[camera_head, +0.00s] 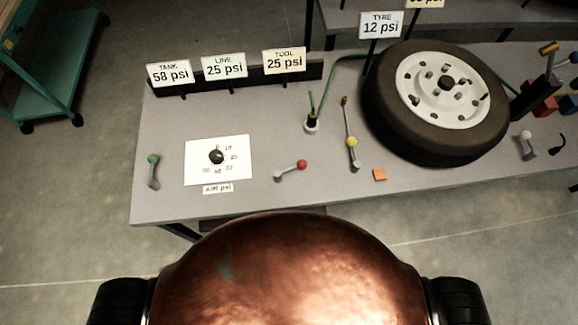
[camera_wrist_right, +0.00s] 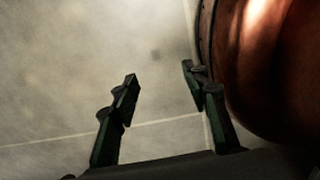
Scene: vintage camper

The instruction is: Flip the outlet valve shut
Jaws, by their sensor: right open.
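Several small lever valves stand on the grey bench, and none carries a readable name, so I cannot tell which is the outlet valve. A green-knobbed lever (camera_head: 153,170) is at the bench's left end. A red-knobbed lever (camera_head: 291,171) lies tilted right near the front middle. A yellow-knobbed lever (camera_head: 352,150) stands left of the tyre. A pale-knobbed lever (camera_head: 526,142) is on the right. My right gripper (camera_wrist_right: 160,75) is open and empty in the right wrist view, above bare floor and away from the bench. My left gripper is not in view.
The grey bench (camera_head: 245,199) holds a dial plate (camera_head: 203,175) and a tyre (camera_head: 385,125) with a white wheel. Signs read tank 58 (camera_head: 169,74), line 25 (camera_head: 223,66), tool 25 (camera_head: 284,61) and tyre 12 psi (camera_head: 381,26).

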